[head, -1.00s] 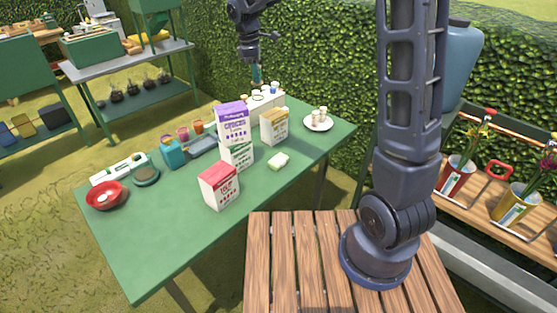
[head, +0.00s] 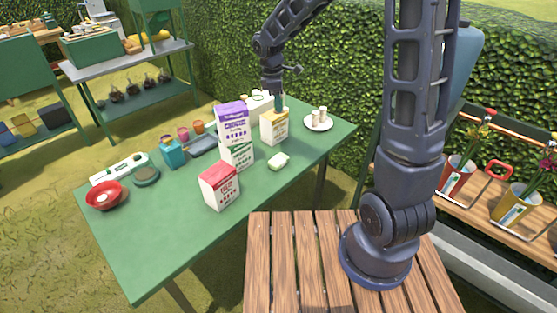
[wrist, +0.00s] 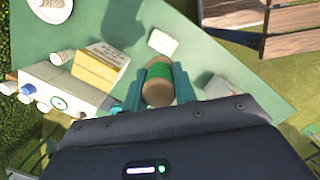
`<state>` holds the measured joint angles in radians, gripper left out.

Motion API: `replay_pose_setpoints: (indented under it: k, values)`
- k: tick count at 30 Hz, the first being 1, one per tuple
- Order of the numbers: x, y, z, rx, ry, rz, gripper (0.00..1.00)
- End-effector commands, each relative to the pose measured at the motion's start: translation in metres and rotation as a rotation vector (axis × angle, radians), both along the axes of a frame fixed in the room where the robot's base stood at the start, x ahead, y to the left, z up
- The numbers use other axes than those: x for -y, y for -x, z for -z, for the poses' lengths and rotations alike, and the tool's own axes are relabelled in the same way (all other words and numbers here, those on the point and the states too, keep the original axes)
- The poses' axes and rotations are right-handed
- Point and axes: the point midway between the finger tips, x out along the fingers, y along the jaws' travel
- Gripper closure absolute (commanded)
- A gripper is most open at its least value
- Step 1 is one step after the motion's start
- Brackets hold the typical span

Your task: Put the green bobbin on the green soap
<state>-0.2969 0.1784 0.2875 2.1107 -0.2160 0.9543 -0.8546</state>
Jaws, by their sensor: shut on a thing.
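The bobbin is hard to make out in the head view.
The yellow-and-white carton (head: 274,128) stands close by the gripper. A white box (head: 258,103) is behind it. Stacked purple and green cartons (head: 233,125), a red carton (head: 219,186) and a plate with pale spools (head: 319,121) stand around the soap. The front right tabletop is clear.

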Motion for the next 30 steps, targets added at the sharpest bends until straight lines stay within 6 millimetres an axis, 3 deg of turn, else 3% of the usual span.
replay_pose_setpoints:
  k: [8, 24, 30]
  values:
    - [0.000, 0.000, 0.038, -0.003, 0.001, 0.000, 0.94]
    - [0.000, 0.001, 0.152, -0.004, 0.002, 0.001, 0.95]
    - [0.000, 0.001, 0.181, -0.002, 0.001, 0.001, 0.94]
